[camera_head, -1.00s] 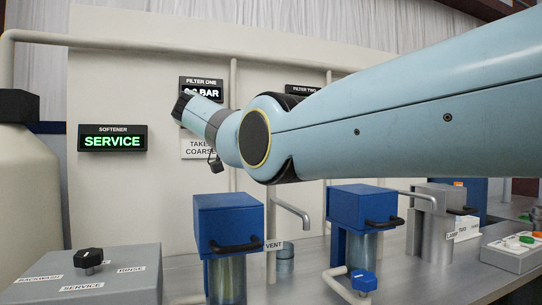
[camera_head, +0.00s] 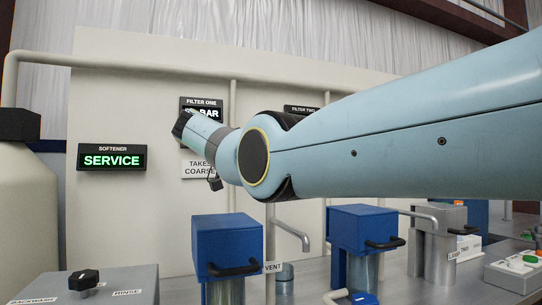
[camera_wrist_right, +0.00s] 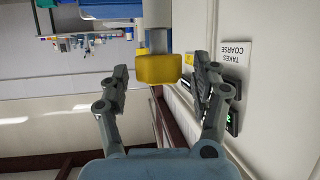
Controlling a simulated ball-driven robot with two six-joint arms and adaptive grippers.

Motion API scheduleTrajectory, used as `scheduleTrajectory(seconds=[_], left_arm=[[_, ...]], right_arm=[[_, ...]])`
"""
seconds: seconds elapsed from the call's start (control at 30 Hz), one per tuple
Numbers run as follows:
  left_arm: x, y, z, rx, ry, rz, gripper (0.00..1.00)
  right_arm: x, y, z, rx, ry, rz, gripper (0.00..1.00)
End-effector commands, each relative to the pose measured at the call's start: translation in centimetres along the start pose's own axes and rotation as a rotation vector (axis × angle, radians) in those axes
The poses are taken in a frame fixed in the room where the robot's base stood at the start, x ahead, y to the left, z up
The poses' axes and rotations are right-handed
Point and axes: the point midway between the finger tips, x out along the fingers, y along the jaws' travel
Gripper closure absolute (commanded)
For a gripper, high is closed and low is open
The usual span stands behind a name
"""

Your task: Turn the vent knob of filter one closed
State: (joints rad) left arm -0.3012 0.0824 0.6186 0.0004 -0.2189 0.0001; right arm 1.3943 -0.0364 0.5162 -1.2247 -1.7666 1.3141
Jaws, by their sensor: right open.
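Filter one's blue housing (camera_head: 228,243) with a black handle stands on the bench in the head view. A VENT label (camera_head: 273,267) is at its right side. I cannot make out the vent knob of filter one for certain. My right arm crosses the head view in front of the panel, over the FILTER ONE display (camera_head: 203,102). In the right wrist view my right gripper (camera_wrist_right: 161,72) is open, its two fingers apart. A yellow block (camera_wrist_right: 159,69) on a grey stem shows between them, with gaps on both sides. My left gripper is not in view.
The softener display (camera_head: 112,157) reads SERVICE. A grey box with a black knob (camera_head: 83,279) is at the lower left. Filter two's blue housing (camera_head: 362,231) stands to the right. The TAKES COARSE sign (camera_wrist_right: 236,49) appears upside down in the wrist view.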

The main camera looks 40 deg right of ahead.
Motion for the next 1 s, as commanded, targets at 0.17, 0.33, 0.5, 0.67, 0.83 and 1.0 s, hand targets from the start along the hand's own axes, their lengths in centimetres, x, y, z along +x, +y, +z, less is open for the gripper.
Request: scheduleTrajectory(seconds=[0.17,0.33,0.5,0.67,0.83,1.0], left_arm=[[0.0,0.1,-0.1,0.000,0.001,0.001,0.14],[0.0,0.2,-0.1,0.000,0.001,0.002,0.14],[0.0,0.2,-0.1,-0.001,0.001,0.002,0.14],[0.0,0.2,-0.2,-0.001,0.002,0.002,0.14],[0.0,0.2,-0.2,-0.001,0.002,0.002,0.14],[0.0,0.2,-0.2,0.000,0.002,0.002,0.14]], right_arm=[[-1.4,0.0,-3.3,0.005,0.000,-0.002,0.35],[-2.8,0.0,-6.9,0.001,0.000,0.000,0.35],[-3.3,0.0,-7.9,-0.001,0.000,0.000,0.35],[-3.5,0.1,-8.4,-0.001,0.000,0.000,0.35],[-3.5,0.1,-8.6,0.001,0.000,-0.001,0.35],[-3.5,0.1,-8.5,0.001,0.000,0.000,0.35]])
